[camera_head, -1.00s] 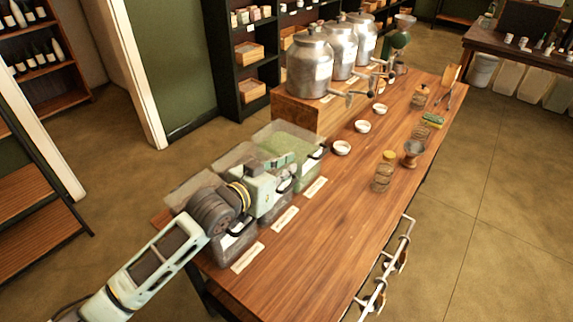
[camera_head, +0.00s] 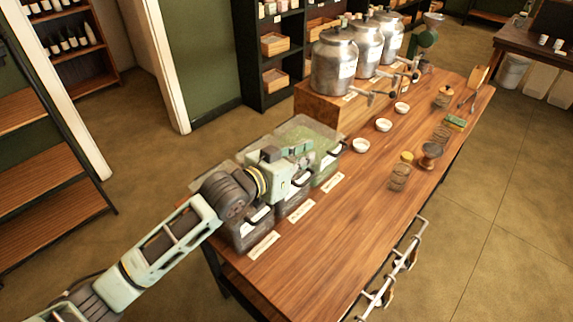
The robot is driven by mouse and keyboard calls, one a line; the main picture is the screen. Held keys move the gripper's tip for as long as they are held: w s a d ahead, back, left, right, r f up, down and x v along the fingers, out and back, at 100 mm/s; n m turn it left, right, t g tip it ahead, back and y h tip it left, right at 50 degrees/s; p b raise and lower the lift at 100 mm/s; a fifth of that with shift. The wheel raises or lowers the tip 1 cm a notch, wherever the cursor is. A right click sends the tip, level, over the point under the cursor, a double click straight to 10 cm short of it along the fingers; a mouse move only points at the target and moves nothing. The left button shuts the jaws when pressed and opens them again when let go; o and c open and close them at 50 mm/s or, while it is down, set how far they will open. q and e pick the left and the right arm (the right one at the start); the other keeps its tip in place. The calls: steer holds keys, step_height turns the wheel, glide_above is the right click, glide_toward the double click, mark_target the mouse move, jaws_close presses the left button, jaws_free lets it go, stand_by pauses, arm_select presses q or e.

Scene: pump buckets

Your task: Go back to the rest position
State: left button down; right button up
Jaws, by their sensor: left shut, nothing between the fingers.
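My left arm comes in from the lower left, and its gripper (camera_head: 300,150) is shut and empty. It hangs over a row of clear bins (camera_head: 252,236) at the table's left end, overlapping the middle and far bins in the picture. The far bin (camera_head: 318,133) holds something green. The arm hides part of the bins, and the fingertips are small and hard to make out. I cannot tell the exact height of the gripper above the bins. My right gripper does not show.
The wooden table (camera_head: 330,240) bears metal pump buckets (camera_head: 333,65) on a wooden block, white bowls (camera_head: 384,125), a jar with a yellow lid (camera_head: 401,172) and a dark cup (camera_head: 431,155). A rail (camera_head: 405,262) runs along its front edge. The near tabletop is clear.

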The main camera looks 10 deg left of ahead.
arm_select(q)
steer(key=f+b+v, duration=0.1)
steer(key=b+v, duration=0.1)
steer(key=v, duration=0.5)
steer(key=s+a+f+n+g+y, duration=0.1)
steer(key=s+a+f+g+y, duration=0.1)
steer(key=s+f, duration=0.45)
steer(key=s+a+f+n+g+y, duration=0.1)
steer(key=s+a+f+g+y, duration=0.15)
steer(key=s+f, duration=0.4)
steer(key=s+a+f+n+g+y, duration=0.15)
steer(key=s+a+f, duration=0.3)
steer(key=s, duration=0.45)
steer(key=s+a+f+n+g+y, duration=0.1)
steer(key=s+a+f+g+y, duration=0.15)
steer(key=s+f, duration=0.4)
step_height(320, 180, down, 24)
steer(key=s+g, duration=0.2)
steer(key=s, duration=0.1)
steer(key=s+a+f+g, duration=0.1)
steer(key=s+a+f, duration=0.2)
steer(key=s+f, duration=1.3)
steer(key=shift+s+a+f+m, duration=0.15)
steer(key=shift+s+f+m, duration=0.25)
steer(key=shift+f+m, duration=0.1)
